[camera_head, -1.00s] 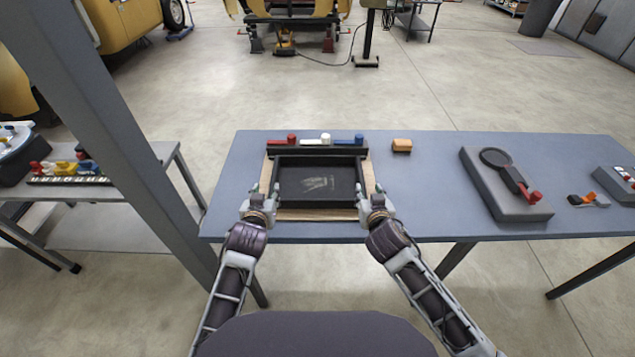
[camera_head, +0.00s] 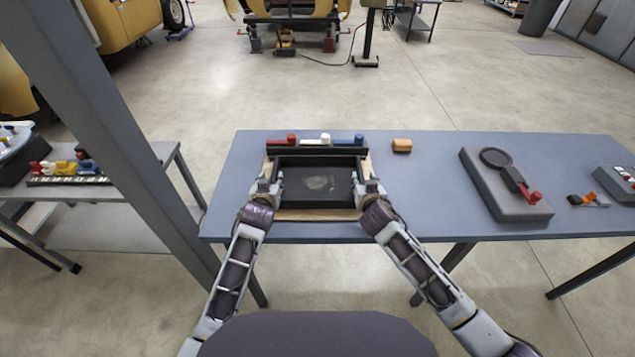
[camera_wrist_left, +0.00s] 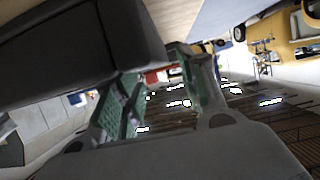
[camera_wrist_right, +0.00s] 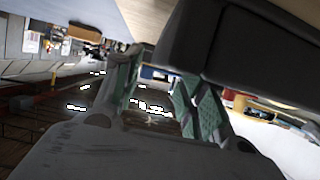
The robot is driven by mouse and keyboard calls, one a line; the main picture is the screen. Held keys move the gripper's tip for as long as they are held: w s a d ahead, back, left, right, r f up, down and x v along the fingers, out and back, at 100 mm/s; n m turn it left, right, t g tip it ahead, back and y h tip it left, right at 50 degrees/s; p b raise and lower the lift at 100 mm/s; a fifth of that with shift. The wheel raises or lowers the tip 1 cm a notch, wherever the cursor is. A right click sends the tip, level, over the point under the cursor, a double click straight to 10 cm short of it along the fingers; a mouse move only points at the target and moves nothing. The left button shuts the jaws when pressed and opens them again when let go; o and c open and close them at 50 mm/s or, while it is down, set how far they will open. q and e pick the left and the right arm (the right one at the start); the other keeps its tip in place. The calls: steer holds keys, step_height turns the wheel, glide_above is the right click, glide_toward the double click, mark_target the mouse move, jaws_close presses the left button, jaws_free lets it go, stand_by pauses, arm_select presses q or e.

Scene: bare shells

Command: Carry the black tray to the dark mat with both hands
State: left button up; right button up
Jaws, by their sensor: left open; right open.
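The black tray (camera_head: 318,188) lies flat on a pale wooden board (camera_head: 312,215) on the blue-grey table. My left gripper (camera_head: 272,184) is at the tray's left side, and my right gripper (camera_head: 362,184) is at its right side. Both are open. In the left wrist view the tray's dark wall (camera_wrist_left: 85,45) is close to the parted green-padded fingers (camera_wrist_left: 165,100). In the right wrist view the tray (camera_wrist_right: 240,50) is likewise close to the fingers (camera_wrist_right: 160,95). I cannot tell whether either gripper touches it. I cannot make out a dark mat for certain.
A dark rack with red, white and blue pieces (camera_head: 325,140) stands just behind the tray. An orange-tan block (camera_head: 402,145) is to its right. A grey block with a black round-headed tool (camera_head: 505,185) is farther right. The table between them is clear. A grey post (camera_head: 150,150) rises at left.

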mark_target(273, 177)
arm_select(q)
steer(key=shift+x, duration=1.75)
arm_select(e)
steer(key=shift+x, duration=1.75)
arm_select(q)
jaws_close()
arm_select(e)
jaws_close()
arm_select(q)
steer(key=shift+r, duration=0.1)
arm_select(e)
steer(key=shift+w+r, duration=0.1)
